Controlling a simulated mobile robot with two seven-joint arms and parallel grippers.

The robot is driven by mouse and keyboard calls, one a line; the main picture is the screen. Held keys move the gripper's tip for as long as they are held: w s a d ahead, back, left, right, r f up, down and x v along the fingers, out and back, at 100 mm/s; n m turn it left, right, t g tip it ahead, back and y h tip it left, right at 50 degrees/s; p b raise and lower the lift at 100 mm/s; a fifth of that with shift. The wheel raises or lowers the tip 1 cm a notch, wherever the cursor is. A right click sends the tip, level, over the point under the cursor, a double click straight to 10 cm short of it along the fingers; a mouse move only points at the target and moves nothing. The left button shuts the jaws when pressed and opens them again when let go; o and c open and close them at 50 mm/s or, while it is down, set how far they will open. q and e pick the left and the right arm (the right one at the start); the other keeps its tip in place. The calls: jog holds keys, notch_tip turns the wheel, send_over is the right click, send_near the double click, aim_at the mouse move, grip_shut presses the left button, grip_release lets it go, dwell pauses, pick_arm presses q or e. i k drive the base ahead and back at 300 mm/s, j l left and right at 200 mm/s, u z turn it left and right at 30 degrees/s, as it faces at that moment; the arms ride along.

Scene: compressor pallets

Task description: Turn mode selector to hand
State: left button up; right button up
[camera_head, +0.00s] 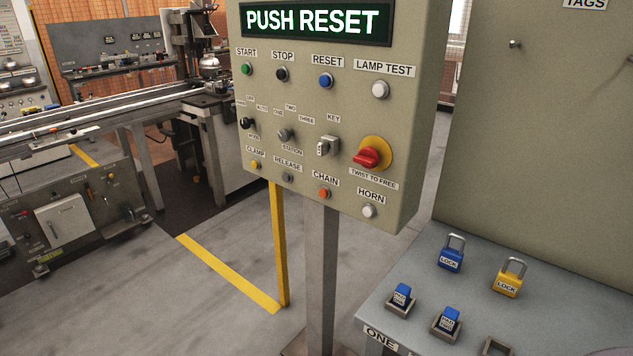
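The mode selector (246,123) is a small black knob at the left of the control panel (402,110), with a "MODE" label under it. Small position labels stand above it; "OFF" and "AUTO" are partly readable, and the one at the far left is too small to read surely. I cannot tell exactly which label the knob points to. A grey station selector (285,134) sits just to its right. The panel's display reads "PUSH RESET". Neither of my grippers shows in the head view.
A key switch (328,146) and a red twist knob (368,157) sit right of the selectors, with push buttons above and below. A grey table (560,290) with padlocks (451,253) stands at the lower right. A yellow post (279,245) stands below the panel. A conveyor (90,118) is at left.

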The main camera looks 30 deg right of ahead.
aim_at(245, 124)
jog(key=z, duration=1.5)
jog(key=i+j+z, duration=0.1)
jog(key=z, duration=0.2)
jog(key=i+j+z, duration=0.1)
jog(key=j+z, duration=0.2)
